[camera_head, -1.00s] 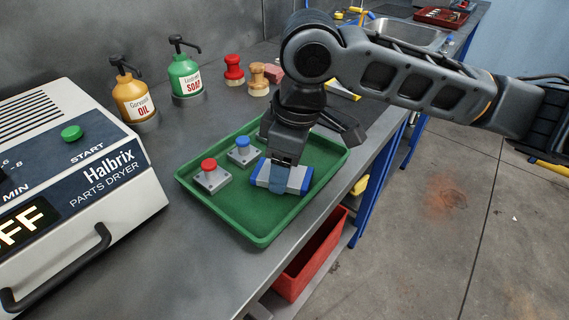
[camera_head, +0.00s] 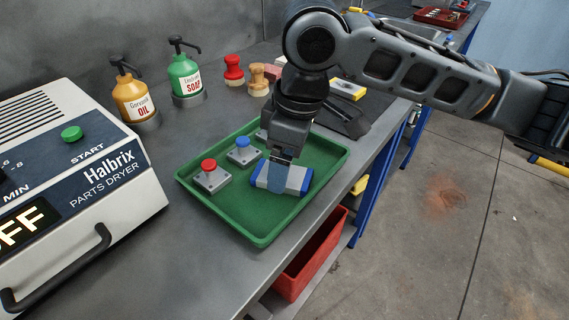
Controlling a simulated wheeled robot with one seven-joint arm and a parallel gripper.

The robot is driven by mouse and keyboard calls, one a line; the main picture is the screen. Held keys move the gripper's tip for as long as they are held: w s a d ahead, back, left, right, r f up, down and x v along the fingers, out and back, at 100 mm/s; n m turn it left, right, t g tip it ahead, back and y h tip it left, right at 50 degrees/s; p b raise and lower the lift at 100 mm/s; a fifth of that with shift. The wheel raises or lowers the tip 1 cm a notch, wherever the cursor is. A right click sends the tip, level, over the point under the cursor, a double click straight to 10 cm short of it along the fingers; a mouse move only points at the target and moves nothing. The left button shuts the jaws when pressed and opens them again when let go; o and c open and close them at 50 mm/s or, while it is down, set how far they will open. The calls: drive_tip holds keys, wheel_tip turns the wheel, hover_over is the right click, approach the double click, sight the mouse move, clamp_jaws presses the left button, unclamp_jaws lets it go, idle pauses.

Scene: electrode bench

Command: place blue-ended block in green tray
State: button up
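The blue-ended block (camera_head: 296,180), pale grey in the middle, is inside the green tray (camera_head: 262,222), at its right side. It looks low over the floor of the tray; whether it touches the floor I cannot tell. My gripper (camera_head: 277,176) points down over the block, with one finger across the block's near face. The far finger is hidden, so I cannot tell whether the fingers press on the block.
Fixtures with a red knob (camera_head: 208,168) and a blue knob (camera_head: 242,145) stand in the tray, left of the block. A parts dryer (camera_head: 120,180) is at left. Oil (camera_head: 133,100) and soap (camera_head: 185,78) bottles, stamps and a yellow-ended block (camera_head: 347,90) are behind.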

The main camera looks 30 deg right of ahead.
sight(295, 176)
wheel_tip(295, 176, up, 10)
drive_tip(key=s+d, duration=0.1)
drive_tip(key=shift+r+p, duration=0.15)
drive_tip(key=shift+p, duration=0.15)
drive_tip(key=shift+s, duration=0.1)
